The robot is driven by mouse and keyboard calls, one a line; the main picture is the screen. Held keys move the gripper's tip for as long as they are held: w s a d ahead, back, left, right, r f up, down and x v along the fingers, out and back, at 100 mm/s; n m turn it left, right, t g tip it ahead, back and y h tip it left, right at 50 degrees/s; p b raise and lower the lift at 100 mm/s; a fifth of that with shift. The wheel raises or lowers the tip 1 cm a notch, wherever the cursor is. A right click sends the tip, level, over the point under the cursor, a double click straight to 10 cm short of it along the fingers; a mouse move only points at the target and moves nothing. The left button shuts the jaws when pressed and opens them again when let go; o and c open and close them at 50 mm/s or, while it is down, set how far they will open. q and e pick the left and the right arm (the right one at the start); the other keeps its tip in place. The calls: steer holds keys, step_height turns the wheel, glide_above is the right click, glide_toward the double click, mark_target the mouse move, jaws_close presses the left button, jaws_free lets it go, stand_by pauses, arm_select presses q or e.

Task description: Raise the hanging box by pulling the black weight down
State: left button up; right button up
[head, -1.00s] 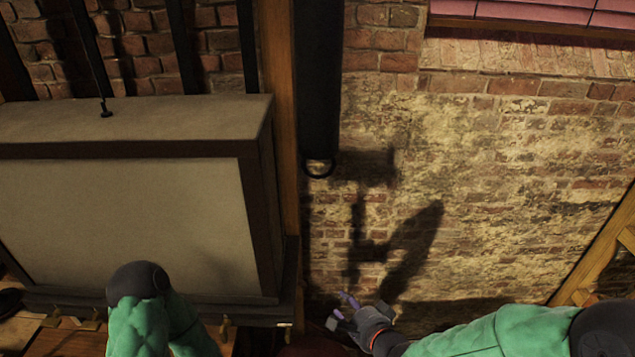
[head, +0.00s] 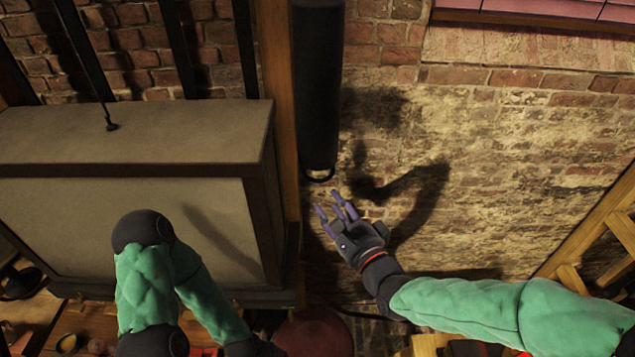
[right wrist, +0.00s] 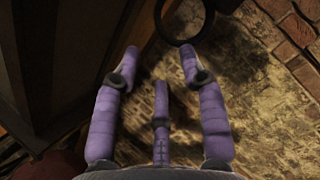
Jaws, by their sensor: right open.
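The black weight (head: 318,85) is a long dark cylinder hanging upright in front of the brick wall, right of a wooden post. A ring (head: 319,178) is at its lower end. The hanging box (head: 130,215) is a large pale case with dark edging at the left. My right gripper (head: 334,203) is open and empty just below the ring, its purple fingers pointing up. In the right wrist view the ring (right wrist: 162,24) shows beyond the spread fingertips (right wrist: 160,65); they look apart from it. My left forearm shows at the lower left, but its gripper is out of view.
A wooden post (head: 280,90) stands between the box and the weight. A wooden frame (head: 590,235) leans at the far right. A round reddish seat (head: 315,333) is below. The space before the brick wall (head: 480,160), right of the weight, is clear.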

steer(key=p+x, duration=0.2)
steer(key=x, duration=0.5)
steer(key=shift+w, duration=0.35)
steer(key=shift+a, duration=0.1)
steer(key=shift+c, duration=0.3)
jaws_close()
